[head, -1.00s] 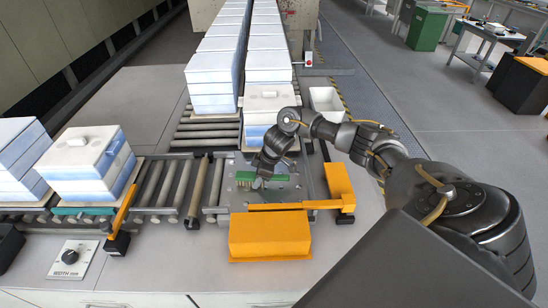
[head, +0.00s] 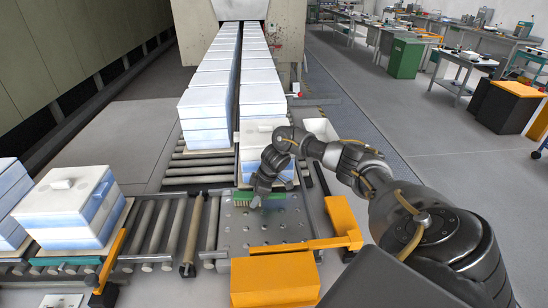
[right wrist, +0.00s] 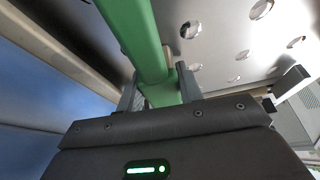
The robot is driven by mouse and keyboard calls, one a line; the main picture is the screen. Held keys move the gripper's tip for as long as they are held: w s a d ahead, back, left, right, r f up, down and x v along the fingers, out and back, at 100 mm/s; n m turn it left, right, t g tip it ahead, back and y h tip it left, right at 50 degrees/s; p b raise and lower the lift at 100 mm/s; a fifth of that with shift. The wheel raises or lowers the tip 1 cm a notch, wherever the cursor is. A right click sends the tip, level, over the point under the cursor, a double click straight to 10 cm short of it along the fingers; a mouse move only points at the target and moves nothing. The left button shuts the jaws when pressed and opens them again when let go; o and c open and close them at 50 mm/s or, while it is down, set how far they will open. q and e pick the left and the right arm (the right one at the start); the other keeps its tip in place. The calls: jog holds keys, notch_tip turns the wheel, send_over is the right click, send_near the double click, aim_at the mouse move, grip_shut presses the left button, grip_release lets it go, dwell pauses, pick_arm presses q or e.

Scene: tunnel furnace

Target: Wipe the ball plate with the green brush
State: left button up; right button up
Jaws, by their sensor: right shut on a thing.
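The ball plate (head: 264,229) is a grey metal plate with several round holes, set at the end of the roller conveyor. The green brush (head: 243,198) lies across the far part of the plate, bristles down; I cannot tell if the bristles touch it. My right gripper (head: 257,196) is shut on the brush from above. In the right wrist view the green brush (right wrist: 136,32) runs between the fingers of the right gripper (right wrist: 158,92), with the plate (right wrist: 225,40) beyond it. My left gripper is not in view.
White-blue block stacks (head: 70,208) stand on the rollers at left, and another stack (head: 262,138) stands just beyond the plate. An orange box (head: 275,281) and an orange stop (head: 343,222) border the plate's near and right sides. A white bin (head: 320,129) sits behind.

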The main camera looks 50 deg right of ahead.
jog(key=shift+w+d, duration=0.55)
jog(key=shift+d, duration=0.05)
notch_tip(320, 180, up, 6)
jog(key=p, duration=0.5)
jog(key=shift+a, duration=0.15)
jog(key=shift+w+r, duration=0.1)
jog(key=shift+r, duration=1.05)
